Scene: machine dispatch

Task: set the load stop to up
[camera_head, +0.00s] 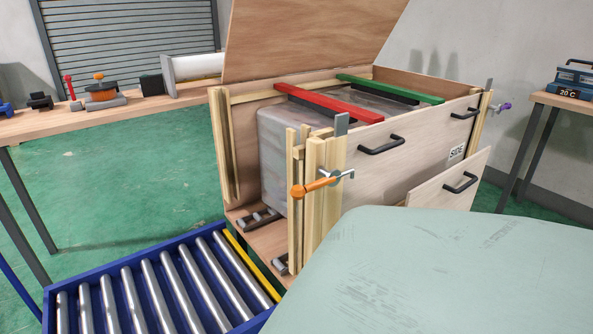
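No part is labelled as the load stop. A yellow bar (250,265) runs along the right end of the blue roller conveyor (47,306), beside the open wooden crate (375,148); it may be the load stop. It looks low, near roller height, but I cannot tell its setting for sure. An orange-handled lever clamp (313,187) sits on the crate's near corner post. A purple-tipped one (500,107) sits at the far right corner. My gripper is not in view. The lower right of the view is blocked, hiding part of the crate's base.
The crate holds a grey block (280,160) under a red bar (328,102) and a green bar (390,88); its lid stands raised. A panel (440,188) with a handle leans at its right. Benches stand left (130,103) and right (565,100). Green floor (120,165) is clear at left.

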